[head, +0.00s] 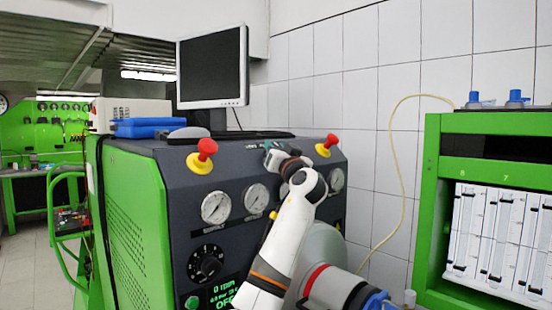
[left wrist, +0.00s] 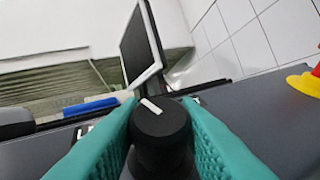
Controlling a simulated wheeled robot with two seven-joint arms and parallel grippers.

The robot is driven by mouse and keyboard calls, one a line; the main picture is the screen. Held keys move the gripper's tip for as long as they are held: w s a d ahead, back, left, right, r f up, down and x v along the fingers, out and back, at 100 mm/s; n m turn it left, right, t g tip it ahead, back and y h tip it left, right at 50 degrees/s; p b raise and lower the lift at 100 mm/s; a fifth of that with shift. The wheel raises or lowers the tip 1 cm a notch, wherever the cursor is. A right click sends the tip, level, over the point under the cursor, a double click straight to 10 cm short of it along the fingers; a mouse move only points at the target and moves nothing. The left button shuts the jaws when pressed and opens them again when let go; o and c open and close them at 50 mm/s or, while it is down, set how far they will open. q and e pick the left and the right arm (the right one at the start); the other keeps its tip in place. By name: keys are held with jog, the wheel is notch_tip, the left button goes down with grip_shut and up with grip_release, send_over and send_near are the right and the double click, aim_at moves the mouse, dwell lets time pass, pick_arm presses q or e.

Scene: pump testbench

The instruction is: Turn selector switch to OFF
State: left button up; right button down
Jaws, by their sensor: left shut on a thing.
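The selector switch is a black round knob (left wrist: 160,125) with a white pointer line. In the left wrist view the line sits on its top face and points to the upper left. My left gripper (left wrist: 158,130) has its two teal fingers on either side of the knob and is shut on it. In the head view my left gripper (head: 276,155) is at the top of the dark test bench panel (head: 230,165), between two red knobs. There the wrist and fingers hide the switch, and its label is too small to read. My right gripper is not in view.
Red mushroom buttons on yellow bases stand left (head: 202,157) and right (head: 327,146) of the gripper. Gauges (head: 216,207), a black dial (head: 206,263) and a green display (head: 222,295) are below. A monitor (head: 213,67) stands behind. A green rack (head: 432,190) is at right.

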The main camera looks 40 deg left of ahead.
pick_arm(q)
jog(key=m+t+h, duration=0.1)
jog(key=m+t, duration=0.1)
jog(key=shift+m+t+h, duration=0.3)
jog(key=shift+m+h, duration=0.1)
jog(key=shift+r+m+t+h+p, duration=0.15)
jog(key=shift+m+t+h+p, duration=0.6)
jog(key=shift+m+h, duration=0.2)
jog(key=shift+m+t+h+p, duration=0.65)
jog(key=shift+m+h, duration=0.5)
jog(key=shift+m, duration=0.1)
jog(key=shift+f, duration=0.2)
jog(key=o, duration=1)
jog(key=shift+c, duration=0.2)
jog(key=shift+d, duration=0.1)
